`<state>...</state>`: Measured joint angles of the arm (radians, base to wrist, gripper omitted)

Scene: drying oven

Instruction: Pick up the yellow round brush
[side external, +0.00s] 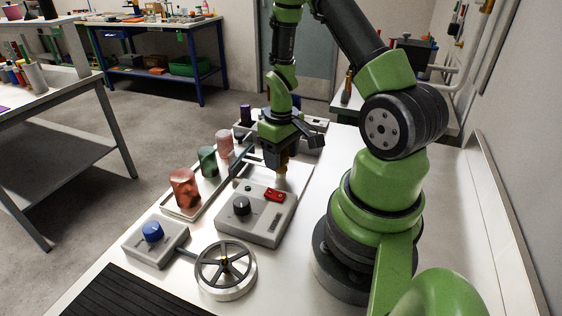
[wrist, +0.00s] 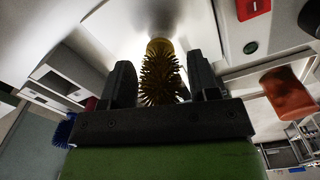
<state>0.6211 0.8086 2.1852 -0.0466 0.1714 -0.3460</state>
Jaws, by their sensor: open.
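The yellow round brush (wrist: 160,72) shows bristles in the wrist view, between the two dark fingers of my gripper (wrist: 161,82). The rest of the brush is hidden by the gripper there.
A grey control box (side external: 262,228) with a black knob and red switch stands close in front. A tray (side external: 180,213) with red, green and pink cylinders lies to the left. A blue-knobbed box (side external: 152,257) and a handwheel (side external: 226,292) stand nearer.

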